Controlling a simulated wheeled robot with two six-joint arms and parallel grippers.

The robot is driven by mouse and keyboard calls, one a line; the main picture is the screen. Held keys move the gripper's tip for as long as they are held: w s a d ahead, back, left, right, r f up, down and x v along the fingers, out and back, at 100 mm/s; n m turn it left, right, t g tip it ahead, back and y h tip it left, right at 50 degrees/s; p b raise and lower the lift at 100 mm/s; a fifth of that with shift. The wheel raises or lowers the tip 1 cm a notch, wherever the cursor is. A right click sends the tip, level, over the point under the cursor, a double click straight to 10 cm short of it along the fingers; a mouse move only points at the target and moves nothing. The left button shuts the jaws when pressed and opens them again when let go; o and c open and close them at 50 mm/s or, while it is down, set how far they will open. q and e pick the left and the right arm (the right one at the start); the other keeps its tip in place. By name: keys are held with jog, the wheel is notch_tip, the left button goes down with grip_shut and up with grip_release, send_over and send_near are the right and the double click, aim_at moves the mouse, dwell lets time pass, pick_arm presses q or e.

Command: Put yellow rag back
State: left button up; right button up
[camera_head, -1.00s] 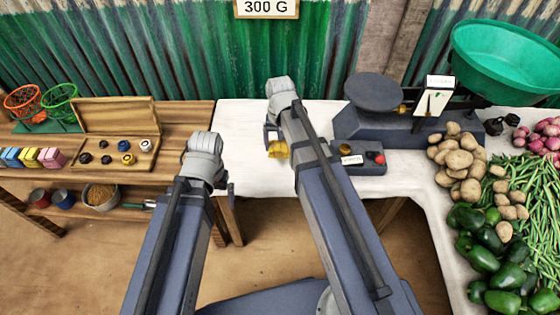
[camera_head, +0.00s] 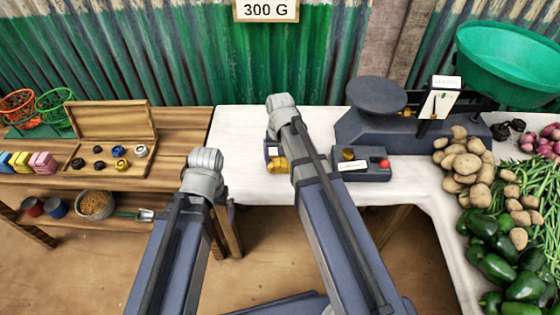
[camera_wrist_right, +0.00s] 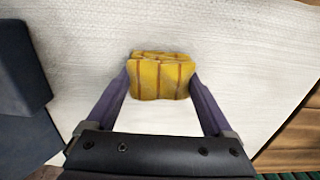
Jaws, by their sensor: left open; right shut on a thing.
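The yellow rag (camera_wrist_right: 160,78) has darker stripes and looks folded. In the right wrist view it sits between the two fingertips of my right gripper (camera_wrist_right: 162,85), which is shut on it over the white cloth. In the head view the rag (camera_head: 279,165) shows beside my right wrist, left of a small control box. I cannot tell whether it touches the cloth. My left gripper (camera_head: 205,165) is near the wooden bench's right end; its fingers are mostly hidden behind its wrist, and it is open.
The white-clothed table (camera_head: 250,185) carries a scale (camera_head: 376,95), a control box (camera_head: 375,170), potatoes (camera_head: 462,165) and peppers (camera_head: 497,265). The wooden bench (camera_head: 185,130) on the left holds an open box (camera_head: 110,120), wire baskets (camera_head: 55,105) and folded coloured pieces (camera_head: 42,162).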

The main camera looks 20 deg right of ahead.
aim_at(280, 160)
jog(key=shift+f, duration=0.25)
jog(key=o, duration=0.9)
jog(key=shift+r, duration=0.15)
notch_tip(280, 160, up, 12)
jog(key=p, duration=1.2)
jog(key=shift+r, duration=0.15)
